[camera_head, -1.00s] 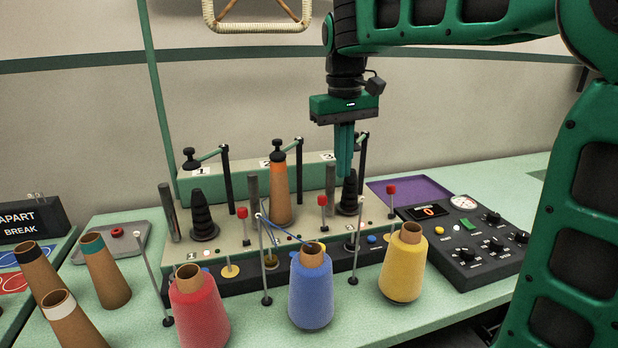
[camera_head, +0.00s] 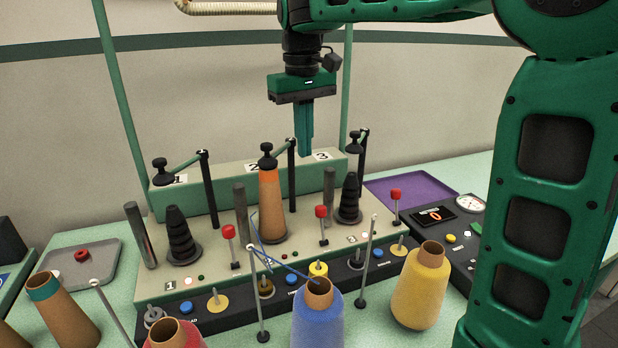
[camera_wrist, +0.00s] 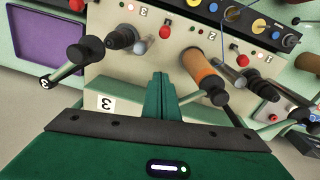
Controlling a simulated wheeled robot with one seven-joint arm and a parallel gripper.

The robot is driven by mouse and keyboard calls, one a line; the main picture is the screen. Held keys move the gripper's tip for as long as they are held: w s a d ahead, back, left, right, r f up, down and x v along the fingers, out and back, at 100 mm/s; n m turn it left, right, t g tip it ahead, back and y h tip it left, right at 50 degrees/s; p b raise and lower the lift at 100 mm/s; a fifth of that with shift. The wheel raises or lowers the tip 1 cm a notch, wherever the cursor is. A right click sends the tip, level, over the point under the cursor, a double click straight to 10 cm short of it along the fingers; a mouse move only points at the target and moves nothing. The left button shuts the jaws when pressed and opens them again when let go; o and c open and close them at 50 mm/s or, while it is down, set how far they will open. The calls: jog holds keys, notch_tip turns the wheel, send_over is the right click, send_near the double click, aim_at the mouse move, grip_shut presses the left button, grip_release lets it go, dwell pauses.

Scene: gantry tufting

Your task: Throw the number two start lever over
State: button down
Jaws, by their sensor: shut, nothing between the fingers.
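The number two start lever (camera_head: 320,211) is the middle of three red-knobbed levers on the cream deck. It stands just right of the orange-wound cone (camera_head: 272,205), with its knob up. In the wrist view, the same lever (camera_wrist: 166,32) shows above the fingers. My gripper (camera_head: 305,154) is shut and empty, pointing down behind and above the lever, clear of it. The closed fingers (camera_wrist: 160,78) also show in the wrist view. The number one lever (camera_head: 228,231) and number three lever (camera_head: 396,194) stand at a similar angle.
Dark posts and tension arms stand along the back near the green box (camera_head: 240,193). A black spindle (camera_head: 347,200) is right of the lever. Blue (camera_head: 317,318) and yellow (camera_head: 418,287) cones and thin guide posts stand in front. A blue thread crosses the front.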

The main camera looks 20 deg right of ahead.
jog(key=s+d+f, duration=0.1)
jog(key=s+f, duration=0.2)
jog(key=f, duration=0.7)
jog(key=shift+s+f, duration=0.3)
jog(key=shift+f, duration=0.05)
jog(key=shift+s, duration=0.15)
